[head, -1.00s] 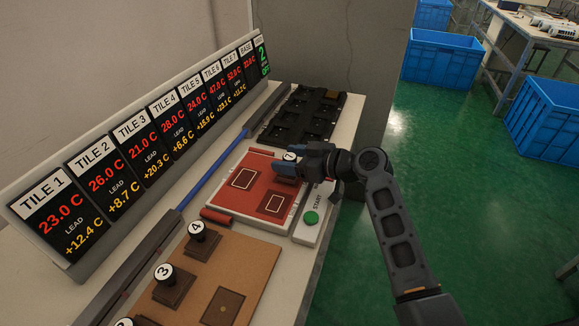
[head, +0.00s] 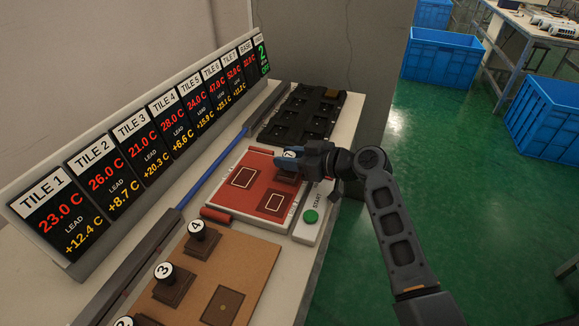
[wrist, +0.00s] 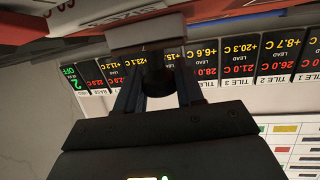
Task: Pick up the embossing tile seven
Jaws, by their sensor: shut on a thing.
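Embossing tile seven (head: 288,154) has a round knob with a white top marked 7. It is at the far right part of the red plate (head: 236,205). My gripper (head: 291,163) is shut on its knob, coming in from the right. In the wrist view my gripper (wrist: 158,95) has its two fingers on either side of the dark knob, and the tile's block (wrist: 145,31) shows beyond the fingertips. I cannot tell whether the block touches the plate.
A tan board (head: 240,262) with tiles 4 (head: 197,229) and 3 (head: 165,272) is nearer. A black rack (head: 305,113) lies behind the plate. A green START button (head: 311,216) is close at the right. A display row (head: 150,145) lines the left.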

